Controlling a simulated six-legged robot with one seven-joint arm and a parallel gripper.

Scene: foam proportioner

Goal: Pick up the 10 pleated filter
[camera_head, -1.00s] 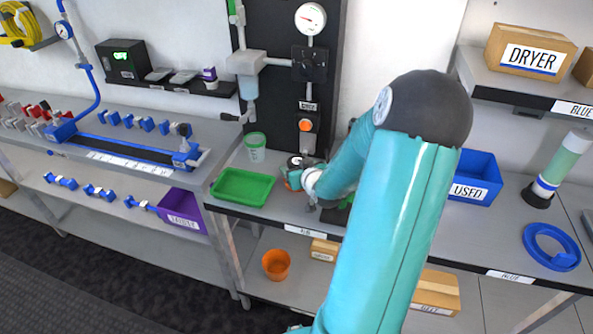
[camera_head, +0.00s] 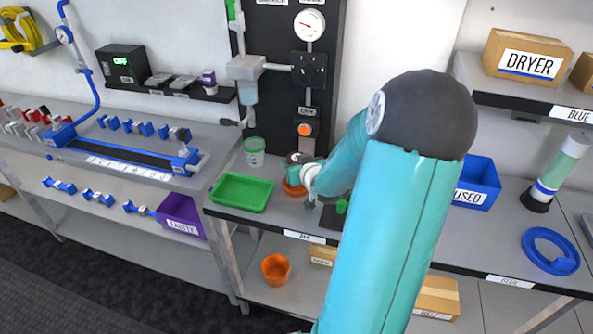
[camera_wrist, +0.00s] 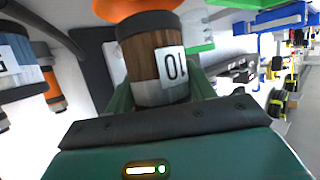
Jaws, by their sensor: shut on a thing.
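The pleated filter (camera_wrist: 138,65) shows in the wrist view as a brown ribbed cylinder with a dark band and a white label reading "10". My gripper (camera_wrist: 162,88) is shut on it, with one dark green finger on each side. In the head view my gripper (camera_head: 301,168) is over the shelf, at a small orange bowl (camera_head: 293,188). Orange also shows at the filter's far end in the wrist view; I cannot tell whether the filter touches the bowl. My arm hides part of the shelf.
A green tray (camera_head: 242,193) and a clear green-rimmed cup (camera_head: 254,152) stand left of my gripper. A black panel with a gauge (camera_head: 310,25) rises behind. A blue USED bin (camera_head: 476,184) is to the right. Other cylinders (camera_wrist: 20,65) are close by in the wrist view.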

